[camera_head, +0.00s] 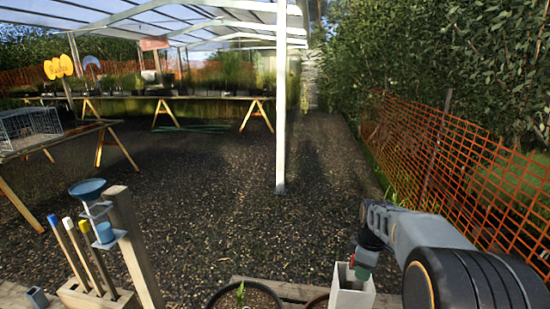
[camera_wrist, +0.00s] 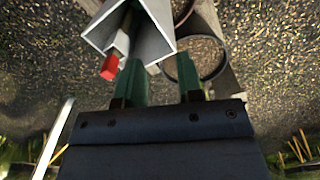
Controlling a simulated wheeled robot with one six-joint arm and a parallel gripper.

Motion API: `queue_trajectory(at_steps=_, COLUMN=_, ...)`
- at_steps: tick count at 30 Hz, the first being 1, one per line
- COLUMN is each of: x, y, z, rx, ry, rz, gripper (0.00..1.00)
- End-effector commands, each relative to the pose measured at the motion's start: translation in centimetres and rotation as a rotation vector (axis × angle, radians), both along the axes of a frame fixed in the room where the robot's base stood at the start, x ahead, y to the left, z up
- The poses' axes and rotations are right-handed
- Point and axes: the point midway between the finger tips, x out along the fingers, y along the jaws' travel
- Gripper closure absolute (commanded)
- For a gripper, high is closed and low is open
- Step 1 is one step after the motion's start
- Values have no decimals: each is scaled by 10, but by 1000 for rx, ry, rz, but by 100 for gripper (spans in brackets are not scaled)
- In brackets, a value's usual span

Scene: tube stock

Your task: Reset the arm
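My gripper (camera_head: 361,268) is low at the right in the head view, just over the open top of a white square tube (camera_head: 352,298). In the wrist view, the two green fingers of my gripper (camera_wrist: 161,62) stand apart with nothing between them. I cannot tell whether the left finger touches the tube.
A dark round pot (camera_head: 243,289) with a small plant stands left of the tube. At the left are a wooden block (camera_head: 75,294) with colour-tipped rods and a post (camera_head: 133,245) with a blue funnel (camera_head: 87,188). An orange fence (camera_head: 460,165) runs along the right. Open gravel lies ahead.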

Motion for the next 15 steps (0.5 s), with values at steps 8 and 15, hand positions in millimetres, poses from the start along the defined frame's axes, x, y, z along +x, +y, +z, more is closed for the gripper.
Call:
queue_trajectory(at_steps=8, x=-74, y=41, z=68, rx=20, ry=-71, rz=-771, gripper=66)
queue_trajectory(at_steps=15, x=-139, y=80, z=154, rx=103, ry=-192, rz=-1049, gripper=66)
